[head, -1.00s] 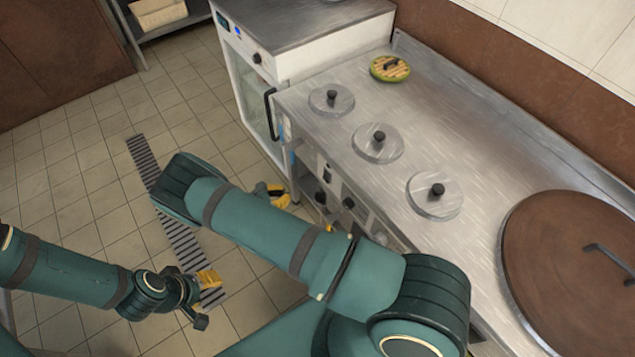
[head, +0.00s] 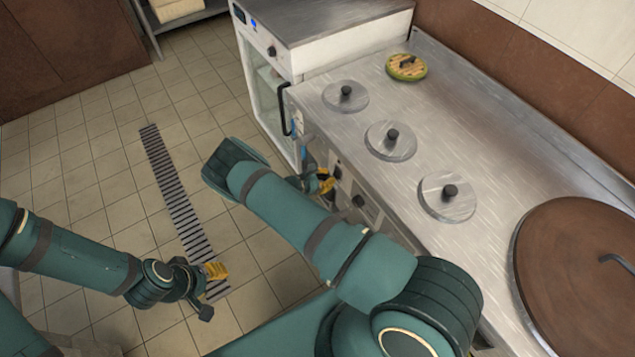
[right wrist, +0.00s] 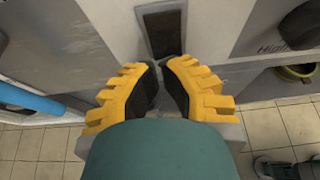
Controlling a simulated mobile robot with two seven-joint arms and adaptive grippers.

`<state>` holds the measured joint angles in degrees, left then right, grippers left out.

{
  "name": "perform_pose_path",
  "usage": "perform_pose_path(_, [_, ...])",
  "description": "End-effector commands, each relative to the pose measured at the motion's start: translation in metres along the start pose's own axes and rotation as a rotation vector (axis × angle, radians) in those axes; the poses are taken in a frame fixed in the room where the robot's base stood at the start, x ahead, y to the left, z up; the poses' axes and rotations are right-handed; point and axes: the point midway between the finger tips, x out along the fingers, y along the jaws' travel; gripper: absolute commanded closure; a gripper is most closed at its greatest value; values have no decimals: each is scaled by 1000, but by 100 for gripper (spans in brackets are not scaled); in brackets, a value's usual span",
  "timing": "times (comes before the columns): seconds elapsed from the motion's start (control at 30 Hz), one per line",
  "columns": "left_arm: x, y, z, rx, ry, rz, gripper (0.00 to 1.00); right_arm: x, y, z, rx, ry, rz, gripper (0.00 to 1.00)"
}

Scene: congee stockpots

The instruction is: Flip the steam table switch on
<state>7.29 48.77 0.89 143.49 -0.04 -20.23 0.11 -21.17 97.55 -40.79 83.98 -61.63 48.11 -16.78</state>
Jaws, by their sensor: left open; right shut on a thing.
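The steam table switch is a dark upright rectangle (right wrist: 163,32) on the metal front panel in the right wrist view. In the head view it is a small dark patch (head: 338,171) on the counter's front. My right gripper (right wrist: 160,72) has its yellow, ribbed fingers drawn together at the switch's lower end, shut on it; the contact itself is partly hidden. In the head view my right gripper (head: 326,182) is at the panel, partly behind my arm. My left gripper (head: 211,287) is open and empty above the floor, far from the panel.
A dark knob (right wrist: 300,26) is right of the switch, near lettering. A blue bar (right wrist: 32,99) is at the left. The counter carries several round lids (head: 447,197), a green-rimmed trivet (head: 406,67) and a large brown lid (head: 575,270). The tiled floor (head: 110,180) is open.

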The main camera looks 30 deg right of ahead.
Motion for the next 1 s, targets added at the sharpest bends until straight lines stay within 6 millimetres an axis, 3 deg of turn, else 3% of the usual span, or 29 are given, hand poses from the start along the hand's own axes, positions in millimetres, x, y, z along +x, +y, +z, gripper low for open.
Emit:
perform_pose_path(0.43, [1, 0, 0, 0, 1, 0, 53, 4, 0, 1, 1, 0, 0, 100])
perform_pose_path(0.6, [11, -4, -1, 1, 4, 0, 53, 15, 0, 0, 1, 0, 0, 100])
perform_pose_path(1.0, [4, -2, -1, 1, 4, 0, 53, 11, 0, 7, 1, -1, 1, 100])
